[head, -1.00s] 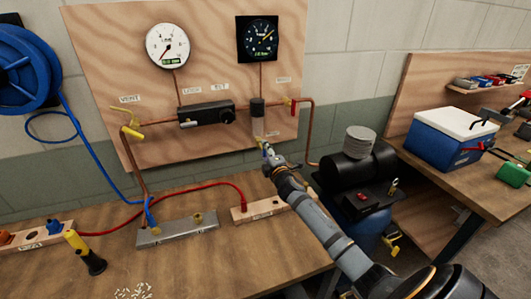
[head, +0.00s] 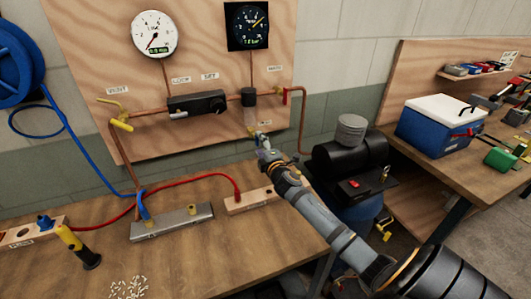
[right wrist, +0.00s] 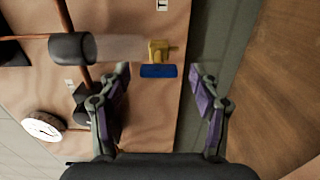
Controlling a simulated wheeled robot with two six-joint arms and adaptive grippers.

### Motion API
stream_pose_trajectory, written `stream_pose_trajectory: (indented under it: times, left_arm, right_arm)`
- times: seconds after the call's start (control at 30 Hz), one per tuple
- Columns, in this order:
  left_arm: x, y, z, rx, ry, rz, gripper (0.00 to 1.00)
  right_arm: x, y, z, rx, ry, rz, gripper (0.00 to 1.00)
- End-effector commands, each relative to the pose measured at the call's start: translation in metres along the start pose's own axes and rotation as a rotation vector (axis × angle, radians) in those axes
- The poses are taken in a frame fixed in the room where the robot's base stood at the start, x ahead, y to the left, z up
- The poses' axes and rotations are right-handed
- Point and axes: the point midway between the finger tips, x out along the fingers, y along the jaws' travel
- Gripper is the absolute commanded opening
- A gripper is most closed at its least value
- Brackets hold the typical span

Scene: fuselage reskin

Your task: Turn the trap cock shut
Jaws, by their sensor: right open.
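The trap (head: 248,97) hangs from the copper pipe on the wooden panel, a dark cap over a clear bowl. In the right wrist view, the cock is a brass body (right wrist: 157,48) at the end of the clear bowl (right wrist: 120,48), with a flat blue handle (right wrist: 158,71) beside it. My right gripper (head: 261,138) is open just below the trap. In the right wrist view its two fingers stand on either side of the blue handle, with gaps on both sides; how deep the handle sits between them is unclear. My left gripper is not in view.
A black regulator (head: 197,103), two gauges and a red-handled valve (head: 285,95) are on the panel near the trap. Below, the bench (head: 185,255) holds a metal manifold (head: 172,223), hoses and a yellow torch. A black compressor (head: 350,160) stands right of my arm.

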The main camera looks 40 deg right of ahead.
Motion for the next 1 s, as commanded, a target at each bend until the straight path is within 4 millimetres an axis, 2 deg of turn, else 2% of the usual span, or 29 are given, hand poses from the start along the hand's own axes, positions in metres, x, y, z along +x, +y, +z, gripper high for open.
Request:
stream_pose_trajectory:
  times: [0.1, 0.2, 0.4, 0.57, 1.0]
  left_arm:
    - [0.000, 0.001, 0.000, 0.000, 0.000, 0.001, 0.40]
    - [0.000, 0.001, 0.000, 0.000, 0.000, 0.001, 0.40]
    - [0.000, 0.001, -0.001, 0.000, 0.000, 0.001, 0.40]
    - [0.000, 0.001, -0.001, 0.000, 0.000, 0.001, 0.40]
    - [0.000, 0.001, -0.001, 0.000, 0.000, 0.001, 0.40]
  right_arm:
    - [-0.032, -0.002, 0.000, -0.009, 0.004, -0.003, 0.64]
    - [-0.055, -0.002, 0.000, -0.008, 0.003, -0.004, 0.64]
    - [-0.085, -0.001, 0.000, -0.005, 0.001, -0.002, 0.64]
    - [-0.092, 0.000, 0.000, 0.000, 0.002, 0.001, 0.64]
    - [-0.091, 0.000, 0.000, 0.000, 0.001, 0.001, 0.64]
